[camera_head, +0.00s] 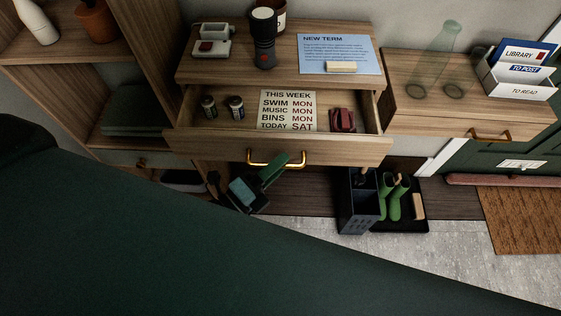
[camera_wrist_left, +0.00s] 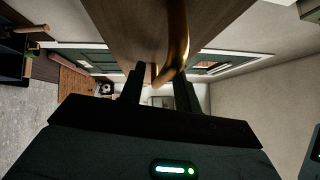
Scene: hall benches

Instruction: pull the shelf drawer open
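The wooden shelf drawer (camera_head: 345,148) stands pulled out, with its inside showing from above. Its brass bar handle (camera_head: 299,163) is on the front face. My left gripper (camera_head: 267,173) is just below and in front of the handle, overlapping its left part in the head view. In the left wrist view, the brass handle (camera_wrist_left: 179,40) runs down toward the space between my two dark fingers, nearer the right one. A gap shows between the fingers, so the gripper looks open; contact with the handle is unclear. My right gripper is out of view.
The drawer holds batteries (camera_head: 236,107), a printed card (camera_head: 288,110) and a dark red object (camera_head: 343,119). A torch (camera_head: 263,40) stands on the top above. A crate (camera_head: 357,205) and a tray with green boots (camera_head: 395,197) are on the floor to the right.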

